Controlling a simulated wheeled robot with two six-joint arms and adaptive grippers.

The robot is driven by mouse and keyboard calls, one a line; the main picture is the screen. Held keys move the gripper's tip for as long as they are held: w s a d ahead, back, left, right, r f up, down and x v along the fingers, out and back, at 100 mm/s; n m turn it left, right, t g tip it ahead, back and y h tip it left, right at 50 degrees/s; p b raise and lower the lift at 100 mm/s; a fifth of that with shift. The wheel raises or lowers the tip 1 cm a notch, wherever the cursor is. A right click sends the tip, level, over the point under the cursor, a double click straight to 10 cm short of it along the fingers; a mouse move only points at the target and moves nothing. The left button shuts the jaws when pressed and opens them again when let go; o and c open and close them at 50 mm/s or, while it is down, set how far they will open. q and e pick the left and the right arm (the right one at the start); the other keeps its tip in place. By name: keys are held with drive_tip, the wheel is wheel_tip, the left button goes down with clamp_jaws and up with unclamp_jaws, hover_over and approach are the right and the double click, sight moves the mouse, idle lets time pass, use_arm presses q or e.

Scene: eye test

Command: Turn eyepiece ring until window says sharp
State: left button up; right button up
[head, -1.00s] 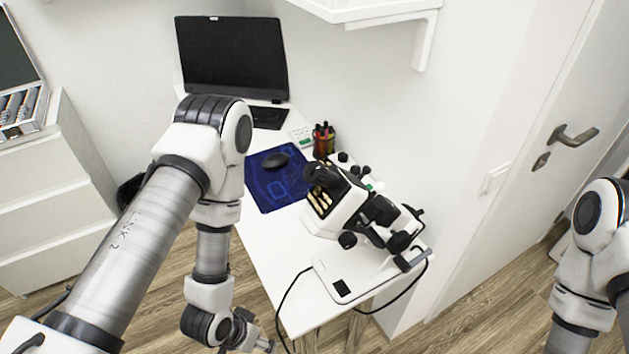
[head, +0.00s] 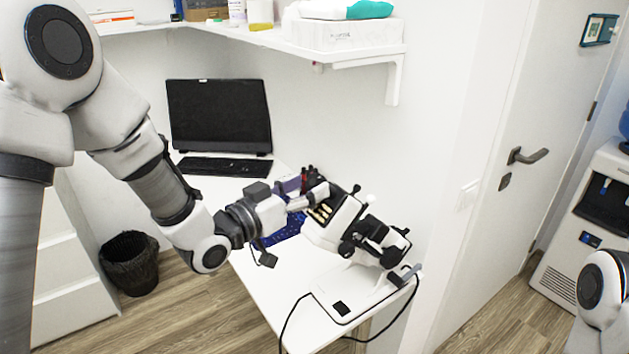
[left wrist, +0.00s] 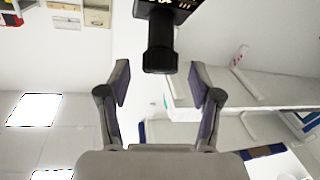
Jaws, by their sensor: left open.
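The white and black microscope (head: 345,225) stands on the right part of the desk, its base (head: 365,290) toward the front. A small dark window (head: 341,308) is on the base; I can read no word in it. My left gripper (head: 310,194) is open at the eyepiece side of the microscope and partly covers that area. In the left wrist view, the black eyepiece (left wrist: 160,55) points down between the two spread fingertips of my left gripper (left wrist: 160,82). A gap shows on both sides, and neither finger appears to touch it. My right gripper is out of view.
A monitor (head: 218,115) and keyboard (head: 225,167) stand at the desk's back. A shelf (head: 340,58) with boxes hangs above. A black cable (head: 290,318) runs off the desk. A bin (head: 130,265) stands on the floor.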

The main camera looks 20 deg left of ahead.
use_arm(q)
drive_tip(key=shift+x, duration=1.05)
drive_tip(key=shift+w, duration=0.2)
drive_tip(key=shift+s, duration=0.1)
drive_tip(key=c, duration=1.2)
drive_tip(key=shift+o, duration=0.2)
drive_tip(key=shift+f+m+h+b, duration=0.1)
drive_tip(key=shift+m+h+b, duration=0.2)
drive_tip(key=shift+m+h, duration=0.35)
drive_tip(key=shift+m+g+h, duration=0.8)
drive_tip(key=shift+m+h, duration=0.05)
drive_tip(key=shift+m, duration=0.6)
drive_tip(key=o, duration=1.2)
drive_tip(key=shift+d, duration=0.1)
drive_tip(key=shift+c, duration=0.2)
